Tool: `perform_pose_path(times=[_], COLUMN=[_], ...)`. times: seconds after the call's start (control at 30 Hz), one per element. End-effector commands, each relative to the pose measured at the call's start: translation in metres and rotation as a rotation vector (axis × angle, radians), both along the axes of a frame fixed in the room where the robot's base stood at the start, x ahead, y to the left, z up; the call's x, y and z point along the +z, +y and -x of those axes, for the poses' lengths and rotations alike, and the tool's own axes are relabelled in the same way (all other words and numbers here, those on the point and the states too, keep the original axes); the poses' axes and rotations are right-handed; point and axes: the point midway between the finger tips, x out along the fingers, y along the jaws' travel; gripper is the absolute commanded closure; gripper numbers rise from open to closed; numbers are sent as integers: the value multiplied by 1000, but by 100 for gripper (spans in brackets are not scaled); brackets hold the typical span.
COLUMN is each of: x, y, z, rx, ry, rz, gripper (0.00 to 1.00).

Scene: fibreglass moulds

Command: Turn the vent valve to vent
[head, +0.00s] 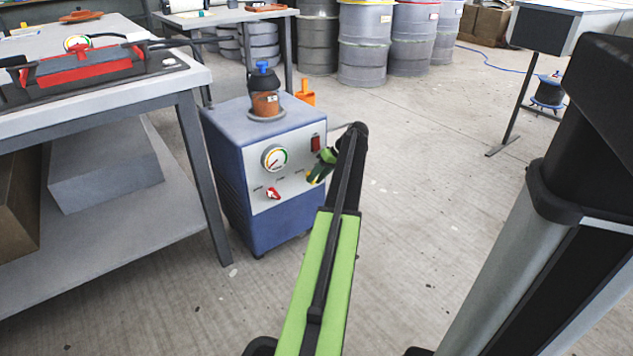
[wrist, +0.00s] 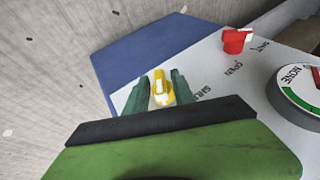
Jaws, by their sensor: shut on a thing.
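The blue pump unit (head: 226,180) stands on the floor in the head view, with a pale front panel. My gripper (head: 320,172) is at the right side of that panel. In the wrist view, its green fingers are on either side of a yellow knob (wrist: 158,86) with a white mark, and it is shut on this knob. The knob's long side runs roughly along the fingers. A label reading SHUT, partly covered by my gripper, is beside it; any other label of the knob is hidden. A red knob (wrist: 235,40), marked OPEN and SHUT, is farther along the panel.
A round gauge (head: 274,158) and a red switch (head: 315,142) are on the panel. A dark jar with a blue top (head: 264,82) stands on the pump. A workbench (head: 150,92) is close at the left. Drums (head: 365,45) stand behind; the floor at right is mostly clear.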

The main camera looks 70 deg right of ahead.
Motion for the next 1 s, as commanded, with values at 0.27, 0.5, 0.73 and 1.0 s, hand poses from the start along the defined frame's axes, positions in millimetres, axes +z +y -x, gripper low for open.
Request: perform_pose_path(times=[0.27, 0.5, 0.73, 1.0], x=[-7, -6, -4, -3], y=[-7, -6, -6, -5], z=[5, 5, 5, 5], rx=[-9, -8, -8, -8], ry=[-98, -145, -162, -162], rz=[-152, -228, -253, -256], gripper=[100, 100, 100, 100])
